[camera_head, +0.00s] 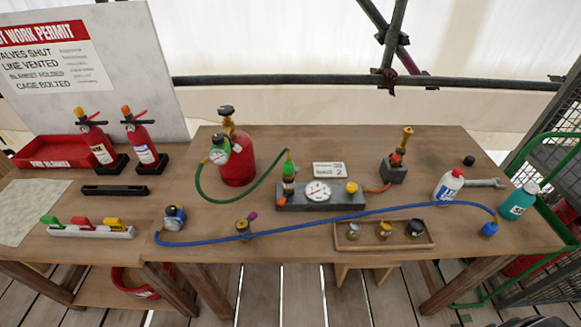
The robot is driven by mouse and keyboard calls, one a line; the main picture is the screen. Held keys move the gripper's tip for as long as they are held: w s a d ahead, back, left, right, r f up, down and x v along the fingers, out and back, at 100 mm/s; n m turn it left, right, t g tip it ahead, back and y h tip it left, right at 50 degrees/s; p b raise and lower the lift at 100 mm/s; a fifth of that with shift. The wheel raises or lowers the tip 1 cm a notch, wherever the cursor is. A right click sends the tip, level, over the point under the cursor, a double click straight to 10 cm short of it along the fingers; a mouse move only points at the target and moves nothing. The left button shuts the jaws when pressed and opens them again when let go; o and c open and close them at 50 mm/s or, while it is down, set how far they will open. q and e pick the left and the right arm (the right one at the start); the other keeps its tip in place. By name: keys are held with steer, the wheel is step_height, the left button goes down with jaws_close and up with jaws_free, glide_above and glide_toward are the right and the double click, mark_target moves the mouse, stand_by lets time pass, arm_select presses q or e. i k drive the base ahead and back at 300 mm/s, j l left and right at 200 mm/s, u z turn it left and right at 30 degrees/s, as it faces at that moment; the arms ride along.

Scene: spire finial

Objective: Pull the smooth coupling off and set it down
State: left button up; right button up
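I cannot tell at this size which coupling is the smooth one. A blue hose (330,218) runs across the table from a blue and grey fitting (174,218) at the left to a blue coupling (489,230) at the right. A green hose (240,197) links the red cylinder (237,165) to a green coupling (289,170) on the grey gauge block (320,196). A short orange hose (377,188) runs from that block towards a grey stand (393,172) with a brass-topped fitting. Neither of my grippers is visible.
A wooden tray (432,243) holds three small fittings at the front. A white bottle (448,186) and a teal bottle (517,203) stand at the right. Red extinguishers (144,145) stand at the back left. A coloured-handle rack (90,231) lies front left. Clear tabletop surrounds the black bar (115,190).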

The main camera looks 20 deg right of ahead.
mark_target(288, 165)
steer(key=u, duration=1.85)
steer(key=k+l, duration=0.25)
steer(key=k, duration=0.15)
steer(key=k+l+u, duration=0.1)
steer(key=k+l, duration=0.45)
steer(key=k, duration=0.3)
